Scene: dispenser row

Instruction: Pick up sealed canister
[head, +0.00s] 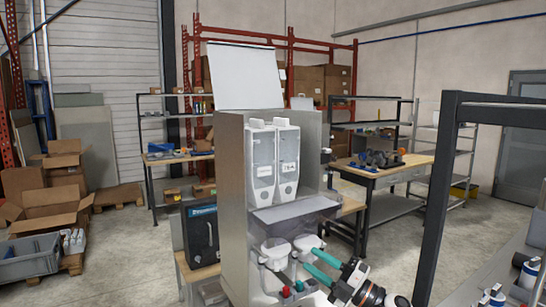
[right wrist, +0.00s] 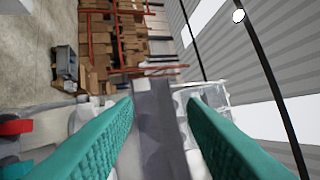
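Two white translucent canisters stand side by side in the upper bay of the grey dispenser cabinet (head: 232,190), the left canister (head: 262,165) and the right canister (head: 287,165). I cannot tell which one is sealed. My right gripper (head: 309,259) is low at the cabinet's front right, below the canisters, with its teal fingers apart. It is near two white rounded parts (head: 274,251) under the grey shelf. In the right wrist view the fingers (right wrist: 160,106) are spread, with a grey panel visible between and beyond them. I see nothing held. My left gripper is not in view.
The cabinet's white lid (head: 245,75) stands raised. A grey crate (head: 28,262) with small white bottles lies at the left beside open cardboard boxes (head: 52,210). A dark frame post (head: 437,200) rises at the right. A workbench (head: 385,172) stands behind.

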